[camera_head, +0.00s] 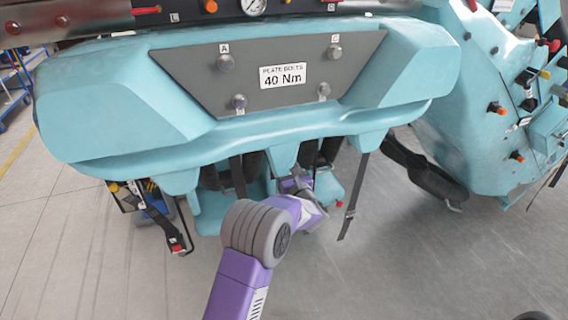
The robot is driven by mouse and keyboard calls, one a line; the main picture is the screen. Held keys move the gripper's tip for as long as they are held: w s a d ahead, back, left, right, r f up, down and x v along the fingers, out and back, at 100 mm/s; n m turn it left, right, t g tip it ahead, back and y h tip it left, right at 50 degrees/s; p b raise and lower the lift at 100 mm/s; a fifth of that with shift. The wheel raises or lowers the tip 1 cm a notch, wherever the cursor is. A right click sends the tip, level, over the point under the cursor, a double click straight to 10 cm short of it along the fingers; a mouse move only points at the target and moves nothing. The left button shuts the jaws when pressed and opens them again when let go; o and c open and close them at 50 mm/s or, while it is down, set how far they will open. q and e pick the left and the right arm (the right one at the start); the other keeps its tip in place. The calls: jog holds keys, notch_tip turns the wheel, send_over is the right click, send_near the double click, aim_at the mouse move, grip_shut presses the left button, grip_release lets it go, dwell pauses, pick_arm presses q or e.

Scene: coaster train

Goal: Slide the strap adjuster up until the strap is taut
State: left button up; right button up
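A dark strap (358,190) hangs from the underside of the teal coaster car, right of the picture's middle. A small dark piece on it, which may be the strap adjuster (350,213), sits near its lower end. Another dark strap (237,177) hangs to the left, its lower end hidden behind my arm. My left gripper (298,184) is under the car between these two straps, left of the right-hand strap and apart from it. My wrist partly covers it, so its fingers and anything between them are unclear. My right gripper does not show.
The teal car end (120,100) with a grey plate (290,52) marked "40 Nm" overhangs the straps. A strap with a red-ended buckle (177,247) hangs at left. Another teal car (445,120) stands at right. The grey floor (430,270) in front is clear.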

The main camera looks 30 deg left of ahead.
pick_arm(q)
jog(key=v, duration=0.4)
jog(key=shift+s+d+p, duration=0.3)
jog(key=shift+p, duration=0.1)
jog(key=s+d+f+n+g+h+p, duration=0.1)
jog(key=s+f+n+g+h, duration=0.4)
jog(key=s+f, duration=0.55)
jog(key=s+d+f+n+g+h+p, duration=0.1)
jog(key=s+f+n+g+h, duration=0.15)
jog(key=s+f+g, duration=0.8)
jog(key=s+d+f+n+t+h+p, duration=0.1)
jog(key=s+d+f+n+h+p, duration=0.1)
jog(key=s+d+f+n+h, duration=0.2)
jog(key=s+d+f+n+t+h+p, duration=0.1)
jog(key=s+d+f+n+h, duration=0.3)
jog(key=s+d+n, duration=0.6)
jog(key=d+n+t+h, duration=0.1)
jog(key=d+n, duration=0.1)
jog(key=n, duration=0.6)
jog(key=shift+s+d+p, duration=0.35)
jog(key=shift+d, duration=0.05)
